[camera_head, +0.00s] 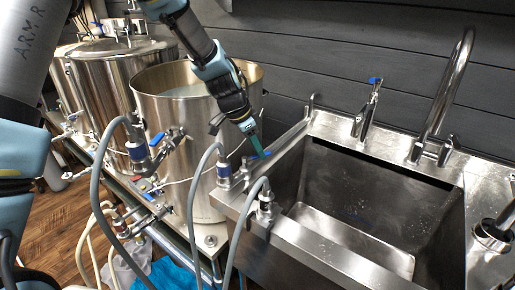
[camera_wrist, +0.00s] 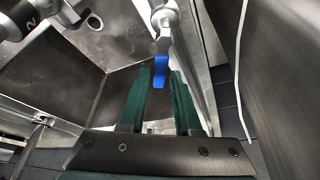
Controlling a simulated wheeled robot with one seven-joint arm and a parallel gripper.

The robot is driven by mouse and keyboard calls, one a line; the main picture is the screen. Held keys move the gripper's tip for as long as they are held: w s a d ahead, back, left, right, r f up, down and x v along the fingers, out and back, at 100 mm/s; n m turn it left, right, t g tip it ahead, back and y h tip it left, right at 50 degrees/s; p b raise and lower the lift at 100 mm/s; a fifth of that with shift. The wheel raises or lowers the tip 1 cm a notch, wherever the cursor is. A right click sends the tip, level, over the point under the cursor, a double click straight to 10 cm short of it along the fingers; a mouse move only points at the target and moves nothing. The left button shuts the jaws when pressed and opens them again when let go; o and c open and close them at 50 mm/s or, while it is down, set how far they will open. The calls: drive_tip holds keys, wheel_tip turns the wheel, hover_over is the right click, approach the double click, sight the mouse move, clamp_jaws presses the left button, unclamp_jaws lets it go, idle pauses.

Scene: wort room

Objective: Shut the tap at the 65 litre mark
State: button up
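A tap with a blue lever (camera_wrist: 160,70) shows in the wrist view. The lever sits between the tips of my two green fingers. My gripper (camera_wrist: 160,90) is open, with a gap on each side of the lever; I cannot tell whether either finger touches it. In the head view my gripper (camera_head: 254,143) points down at the blue lever (camera_head: 262,155), at the sink's left ledge beside the open steel kettle (camera_head: 180,130). The fingers partly hide the tap there. Pale liquid (camera_head: 188,92) shows inside the kettle. No litre marks are readable, and I see no clear water stream.
A steel sink (camera_head: 375,205) fills the right, with a tall curved faucet (camera_head: 445,95) and another blue-handled tap (camera_head: 368,105). Grey hoses (camera_head: 196,190) and valves crowd the kettle's front. A lidded kettle (camera_head: 105,85) stands left. A dark plank wall (camera_head: 330,45) is behind.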

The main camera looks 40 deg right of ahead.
clamp_jaws()
idle(1.0)
